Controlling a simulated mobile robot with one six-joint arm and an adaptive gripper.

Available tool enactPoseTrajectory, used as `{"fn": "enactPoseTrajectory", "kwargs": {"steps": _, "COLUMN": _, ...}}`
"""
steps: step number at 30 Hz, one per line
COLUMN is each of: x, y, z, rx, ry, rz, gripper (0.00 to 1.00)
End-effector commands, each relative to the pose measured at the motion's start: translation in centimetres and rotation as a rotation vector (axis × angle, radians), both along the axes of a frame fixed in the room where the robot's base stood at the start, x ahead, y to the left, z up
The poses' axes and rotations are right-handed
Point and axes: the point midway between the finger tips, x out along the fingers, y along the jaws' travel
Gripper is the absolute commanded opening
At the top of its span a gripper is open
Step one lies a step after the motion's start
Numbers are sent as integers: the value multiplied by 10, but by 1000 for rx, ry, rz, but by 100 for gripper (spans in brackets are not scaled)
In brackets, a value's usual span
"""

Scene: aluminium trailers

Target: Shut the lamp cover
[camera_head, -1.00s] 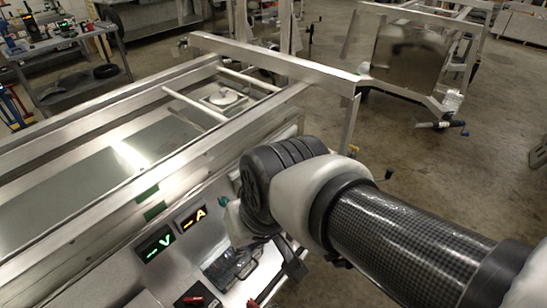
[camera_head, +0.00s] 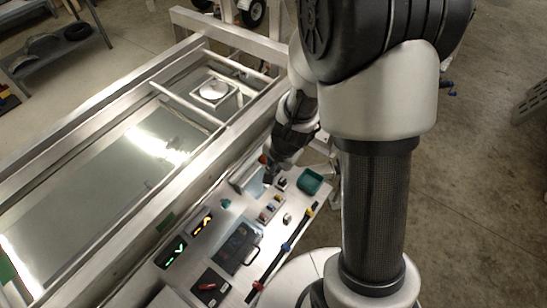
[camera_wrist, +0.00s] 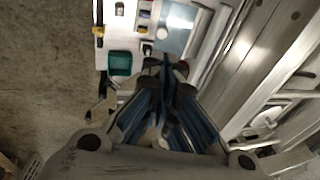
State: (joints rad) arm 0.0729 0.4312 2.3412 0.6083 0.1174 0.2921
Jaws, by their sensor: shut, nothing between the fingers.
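I cannot tell for sure which part is the lamp cover. A pale bluish plate (camera_head: 254,183) lies in the upper part of the control panel beside the metal frame; it also shows in the wrist view (camera_wrist: 176,40), with a silvery strip to its right. Another candidate is a dark, clear-looking cover with a handle (camera_head: 236,247), lower on the panel. My gripper (camera_head: 268,178) is over the panel by the pale plate, fingers pointing down. In the wrist view my gripper (camera_wrist: 166,64) is shut and empty, its tips just below the plate; contact cannot be told.
A green tray (camera_head: 310,181) sits at the panel's right edge. Small coloured switches (camera_head: 270,209), lit displays (camera_head: 202,224) and a red switch (camera_head: 208,287) are on the panel. A metal trailer frame (camera_head: 130,205) runs alongside on the left. Open floor lies to the right.

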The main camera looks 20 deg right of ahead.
Motion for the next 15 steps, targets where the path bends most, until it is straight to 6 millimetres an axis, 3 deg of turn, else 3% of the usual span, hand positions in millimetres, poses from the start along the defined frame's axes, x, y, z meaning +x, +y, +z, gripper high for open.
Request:
{"fn": "enactPoseTrajectory", "kwargs": {"steps": 1, "x": 2, "y": 1, "z": -15, "rx": 1, "ry": 3, "rz": -1, "gripper": 0}}
{"fn": "enactPoseTrajectory", "kwargs": {"steps": 6, "x": 12, "y": 3, "z": -50, "rx": 1, "ry": 2, "rz": 0, "gripper": 0}}
{"fn": "enactPoseTrajectory", "kwargs": {"steps": 15, "x": 27, "y": 5, "z": -101, "rx": 0, "ry": 1, "rz": 2, "gripper": 0}}
